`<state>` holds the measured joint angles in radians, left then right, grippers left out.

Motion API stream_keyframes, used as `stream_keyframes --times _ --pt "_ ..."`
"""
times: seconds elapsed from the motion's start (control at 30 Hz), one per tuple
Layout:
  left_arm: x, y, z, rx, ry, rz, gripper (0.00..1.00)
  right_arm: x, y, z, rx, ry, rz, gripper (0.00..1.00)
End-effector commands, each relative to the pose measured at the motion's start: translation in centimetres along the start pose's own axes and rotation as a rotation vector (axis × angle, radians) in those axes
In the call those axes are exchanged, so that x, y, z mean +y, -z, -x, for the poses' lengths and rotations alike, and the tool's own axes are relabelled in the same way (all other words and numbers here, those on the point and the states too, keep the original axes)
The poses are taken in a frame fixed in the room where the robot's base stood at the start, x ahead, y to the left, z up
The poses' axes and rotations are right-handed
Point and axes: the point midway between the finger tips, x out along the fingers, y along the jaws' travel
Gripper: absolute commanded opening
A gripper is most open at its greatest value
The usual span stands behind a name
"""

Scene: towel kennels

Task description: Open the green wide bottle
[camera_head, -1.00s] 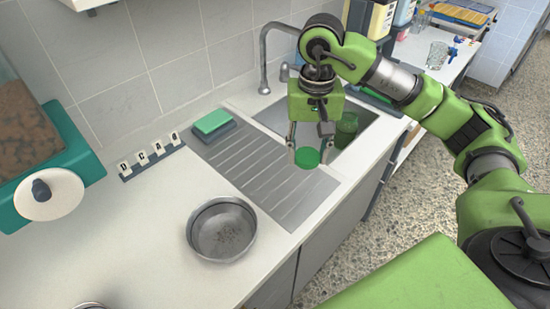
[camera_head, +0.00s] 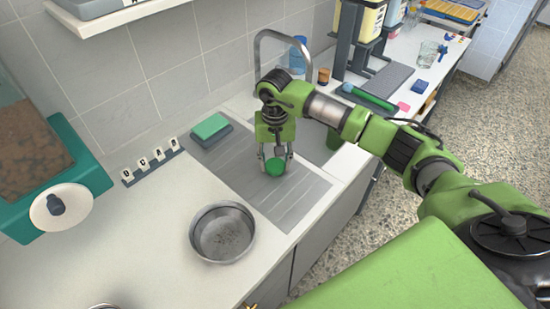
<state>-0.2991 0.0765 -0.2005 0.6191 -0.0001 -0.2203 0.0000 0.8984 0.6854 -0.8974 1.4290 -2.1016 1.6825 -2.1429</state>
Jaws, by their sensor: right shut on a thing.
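My right gripper (camera_head: 275,170) is shut on a round green lid (camera_head: 275,167) and holds it over the grey ribbed drainboard (camera_head: 300,195). Whether the lid touches the drainboard I cannot tell. A green wide bottle (camera_head: 335,138) shows in the sink, to the right of the gripper and partly hidden behind my right arm; its top is hard to make out. My left gripper is not in view.
A metal bowl (camera_head: 222,232) sits on the white counter left of the drainboard. A green sponge (camera_head: 210,127) lies at the back near lettered cards (camera_head: 153,163). A tap (camera_head: 256,55) rises behind my right gripper. The left counter is mostly clear.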

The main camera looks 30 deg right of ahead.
Motion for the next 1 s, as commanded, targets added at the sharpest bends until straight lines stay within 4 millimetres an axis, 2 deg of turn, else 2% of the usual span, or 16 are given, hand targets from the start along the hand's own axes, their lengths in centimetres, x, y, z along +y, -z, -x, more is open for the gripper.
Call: stream_keyframes --times 0.37,0.4,0.43,0.47,0.83,0.9,1.0 --pt "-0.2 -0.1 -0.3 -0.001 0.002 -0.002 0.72 0.0 0.1 -0.7 0.002 0.0 0.0 0.13" --pt "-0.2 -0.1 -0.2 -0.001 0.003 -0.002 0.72 0.0 0.1 -0.6 0.002 0.001 0.0 0.43" --pt "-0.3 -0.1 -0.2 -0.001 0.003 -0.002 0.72 0.0 0.0 -0.5 0.002 0.001 0.0 0.51" --pt "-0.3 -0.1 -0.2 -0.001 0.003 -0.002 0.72 0.0 0.0 -0.5 0.001 0.001 0.0 0.55" --pt "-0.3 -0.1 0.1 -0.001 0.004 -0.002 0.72 0.0 0.0 -0.3 0.001 0.001 0.0 0.55" --pt "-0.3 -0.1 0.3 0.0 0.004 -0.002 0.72 -0.1 0.1 0.1 0.002 0.002 0.0 0.55" --pt "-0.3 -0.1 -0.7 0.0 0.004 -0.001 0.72 -0.1 0.2 1.3 0.006 0.004 -0.001 0.55"
